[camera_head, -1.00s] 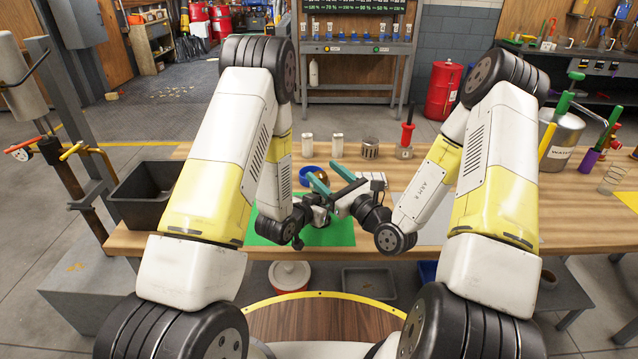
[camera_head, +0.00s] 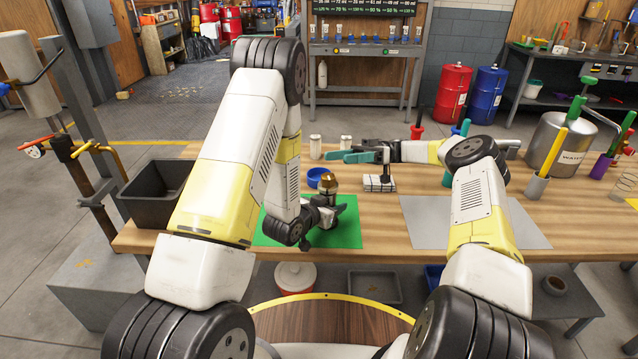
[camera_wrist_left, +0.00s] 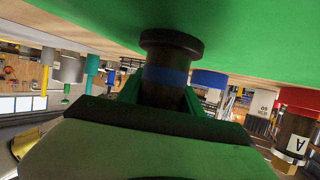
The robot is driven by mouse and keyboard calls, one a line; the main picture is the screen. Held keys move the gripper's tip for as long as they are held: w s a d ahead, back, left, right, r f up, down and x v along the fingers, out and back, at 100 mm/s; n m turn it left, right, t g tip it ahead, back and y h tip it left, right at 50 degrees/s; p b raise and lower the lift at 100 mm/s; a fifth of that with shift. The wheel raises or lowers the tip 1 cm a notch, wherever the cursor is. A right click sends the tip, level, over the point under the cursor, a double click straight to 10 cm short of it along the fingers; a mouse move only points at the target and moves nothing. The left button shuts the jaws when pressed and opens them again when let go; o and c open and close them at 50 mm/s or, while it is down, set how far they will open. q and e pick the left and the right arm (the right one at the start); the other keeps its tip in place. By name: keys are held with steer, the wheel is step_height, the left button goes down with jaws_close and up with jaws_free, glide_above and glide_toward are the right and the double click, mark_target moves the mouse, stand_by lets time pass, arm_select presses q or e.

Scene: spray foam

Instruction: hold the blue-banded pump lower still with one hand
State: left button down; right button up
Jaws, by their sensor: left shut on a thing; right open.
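The blue-banded pump lower (camera_wrist_left: 165,78) shows in the left wrist view as a dark brown cylinder with a blue band and a wide dark flange. The flange is at the green mat (camera_wrist_left: 90,15); I cannot tell if it touches. My left gripper (camera_wrist_left: 160,100) is shut around the cylinder. In the head view my left gripper (camera_head: 325,207) is low over the green mat (camera_head: 350,228), with a brown and brass-coloured top (camera_head: 328,183) rising above it. My right gripper (camera_head: 358,157) is open and empty, behind and right of the left one.
A blue dish (camera_head: 316,178) sits just behind the held part. A white rack (camera_head: 378,183) stands below the right gripper. A grey mat (camera_head: 430,222) lies bare to the right.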

mark_target(322, 181)
steer(key=w+d+f+n+t+h, duration=0.2)
steer(key=w+d+f+n, duration=0.15)
steer(key=f, duration=0.25)
steer(key=x, duration=1.2)
steer(key=shift+r, duration=0.1)
jaws_close()
steer(key=shift+m+t+y, duration=0.55)
steer(key=shift+t+y, duration=0.05)
steer(key=shift+t, duration=0.3)
steer(key=shift+w+a+m+t+y, duration=0.15)
steer(key=shift+m+t+y, duration=0.2)
steer(key=shift+m+t, duration=0.35)
steer(key=shift+w+a+m+t+y, duration=0.15)
steer(key=shift+m+t+y, duration=0.25)
steer(key=shift+t, duration=0.5)
